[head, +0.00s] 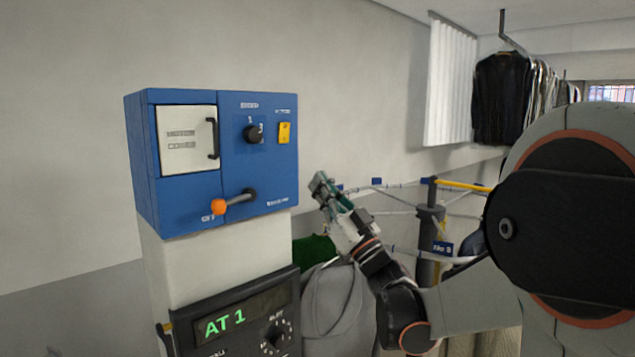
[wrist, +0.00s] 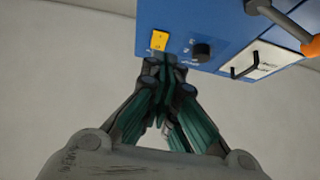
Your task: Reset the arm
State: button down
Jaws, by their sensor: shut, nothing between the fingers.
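My gripper (head: 322,186) is raised to the right of a blue control box (head: 175,205), apart from it in the head view. My arm reaches up to it from the lower right. In the wrist view the fingers of my gripper (wrist: 165,65) are together with nothing between them. The blue box (wrist: 190,15) shows upside down at the top of that view, with its yellow switch (wrist: 159,40) and black knob (wrist: 201,52) beyond the fingertips.
The box has a white door (head: 187,139) and an orange-tipped lever (head: 219,206). Below it is a dark panel (head: 235,318) reading "AT 1". A rail carousel (head: 432,212) stands behind my arm. Dark clothes (head: 500,98) hang at the back right.

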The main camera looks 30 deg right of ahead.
jog(key=shift+s, duration=0.1)
dwell(0.4)
jog(key=w+a+f+m+g+h+b, duration=0.2)
jog(key=a+f+m+g+h+b, duration=0.1)
jog(key=a+f+h+b, duration=0.25)
jog(key=w+a+f+m+g+h+b, duration=0.2)
jog(key=a+f+b, duration=0.3)
jog(key=f+b, duration=0.3)
jog(key=s+a+f+g+b, duration=0.1)
jog(key=s+f+g+b, duration=0.3)
jog(key=s+f, duration=0.5)
jog(key=s+a+f+n+g+b, duration=0.1)
jog(key=s+f+g+b, duration=0.3)
jog(key=s+f, duration=0.6)
jog(key=s+a+f+n+g+b, duration=0.1)
jog(key=s+f+g+b, duration=0.3)
jog(key=f, duration=2.2)
jog(key=s+a+y+b, duration=0.1)
jog(key=s+b, duration=0.3)
jog(key=s, duration=0.2)
jog(key=shift+a+g, duration=0.15)
jog(key=shift+g, duration=0.25)
jog(key=shift+s+f, duration=0.1)
